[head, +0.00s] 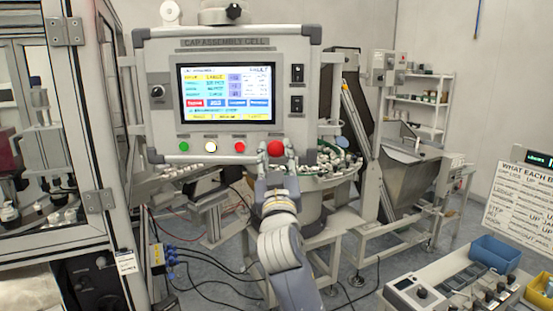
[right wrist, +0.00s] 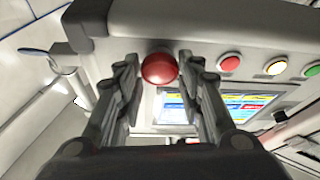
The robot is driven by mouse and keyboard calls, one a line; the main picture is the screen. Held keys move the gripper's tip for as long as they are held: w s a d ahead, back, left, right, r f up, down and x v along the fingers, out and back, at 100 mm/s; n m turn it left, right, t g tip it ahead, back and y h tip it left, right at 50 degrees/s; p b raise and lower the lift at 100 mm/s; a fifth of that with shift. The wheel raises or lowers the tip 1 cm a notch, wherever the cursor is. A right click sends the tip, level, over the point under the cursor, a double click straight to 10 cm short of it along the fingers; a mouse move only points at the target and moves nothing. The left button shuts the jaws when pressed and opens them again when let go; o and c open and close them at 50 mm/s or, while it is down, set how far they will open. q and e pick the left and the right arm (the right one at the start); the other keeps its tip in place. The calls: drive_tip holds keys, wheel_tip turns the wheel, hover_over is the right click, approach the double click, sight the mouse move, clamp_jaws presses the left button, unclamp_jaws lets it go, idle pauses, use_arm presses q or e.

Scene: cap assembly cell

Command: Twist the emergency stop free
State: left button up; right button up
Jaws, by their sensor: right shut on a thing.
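The emergency stop is a large red mushroom button (head: 275,148) at the lower right of the grey control panel (head: 160,130) in the head view. My right gripper (head: 276,149) reaches up to it from below, its fingers on either side of the button. In the right wrist view the red button (right wrist: 160,69) sits between the two fingertips of my right gripper (right wrist: 158,70), which is shut on it. The button's base is partly hidden by the fingers. My left gripper is not in view.
Left of the stop, the panel carries a small red button (head: 240,147), a white one (head: 211,147) and a green one (head: 184,146). The lit screen (head: 227,94) shows a fault. A round feeder bowl (head: 335,170) with caps stands behind. Cables lie on the floor.

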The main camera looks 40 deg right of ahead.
drive_tip(key=shift+f+m+b, duration=0.2)
drive_tip(key=shift+m+b, duration=0.15)
drive_tip(key=shift+m, duration=0.15)
drive_tip(key=m+g+h+b, duration=0.1)
drive_tip(key=m+b, duration=0.2)
drive_tip(key=m+g+h+b, duration=0.1)
drive_tip(key=m+g+b, duration=0.1)
drive_tip(key=m+b, duration=0.1)
drive_tip(key=shift+w+a+h, duration=0.15)
drive_tip(key=shift+a+h, duration=0.05)
drive_tip(key=shift+h, duration=0.2)
drive_tip(key=shift+a+r+m+g+b, duration=0.15)
drive_tip(key=shift+m+g+b, duration=0.15)
drive_tip(key=shift+m+b, duration=0.6)
drive_tip(key=shift+r+m+g+h+b, duration=0.2)
drive_tip(key=shift+m+g+h+b, duration=0.25)
drive_tip(key=shift+m, duration=0.65)
drive_tip(key=o, duration=1.1)
drive_tip(key=shift+c, duration=0.2)
drive_tip(key=shift+w+f, duration=0.1)
drive_tip(key=shift+w, duration=0.05)
